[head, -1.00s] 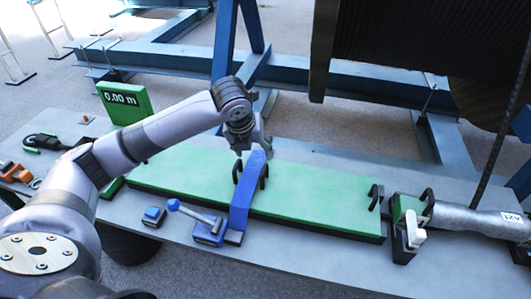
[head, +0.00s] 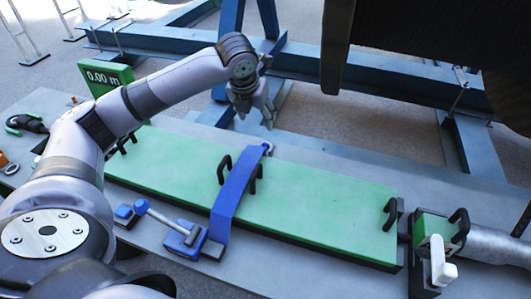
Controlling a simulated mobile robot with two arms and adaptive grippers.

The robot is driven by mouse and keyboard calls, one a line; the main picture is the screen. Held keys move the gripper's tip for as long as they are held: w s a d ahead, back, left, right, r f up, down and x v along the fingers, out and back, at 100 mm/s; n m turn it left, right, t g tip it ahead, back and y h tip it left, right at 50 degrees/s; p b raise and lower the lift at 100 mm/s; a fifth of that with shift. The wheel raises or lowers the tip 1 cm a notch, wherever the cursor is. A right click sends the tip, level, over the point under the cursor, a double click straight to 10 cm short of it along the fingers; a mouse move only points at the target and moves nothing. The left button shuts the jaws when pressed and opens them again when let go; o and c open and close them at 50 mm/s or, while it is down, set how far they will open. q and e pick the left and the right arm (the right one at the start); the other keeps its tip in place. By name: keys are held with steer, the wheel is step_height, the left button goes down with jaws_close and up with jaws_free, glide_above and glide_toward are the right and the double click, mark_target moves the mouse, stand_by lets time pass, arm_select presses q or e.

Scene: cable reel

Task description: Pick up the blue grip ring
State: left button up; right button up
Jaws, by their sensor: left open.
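A blue strap (head: 234,188) lies across the green board (head: 320,209). At its far end, by the board's back edge, a small blue piece (head: 267,148) shows; it may be the grip ring, but it is too small to be sure. My left gripper (head: 268,122) hangs just beyond and above this piece, apart from it, fingers pointing down. It is open and seems empty. My right gripper is not in view.
A grey cylinder (head: 492,246) lies at right. A dark reel (head: 430,30) and blue beams (head: 385,85) rise behind.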

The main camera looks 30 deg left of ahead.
arm_select(q)
glide_toward(262, 143)
steer(key=shift+s+d+f+p, duration=0.1)
steer(key=shift+s+d+p, duration=0.1)
steer(key=shift+s+d, duration=0.3)
steer(key=shift+s+d+p, duration=0.15)
steer(key=shift+s+d, duration=0.15)
steer(key=shift+d, duration=0.4)
steer(key=shift+a+p+x, duration=0.1)
steer(key=shift+p+x, duration=0.05)
steer(key=shift+x, duration=1.2)
steer(key=shift+a+p+x, duration=0.15)
steer(key=shift+x, duration=1.25)
steer(key=shift+s, duration=0.2)
jaws_close()
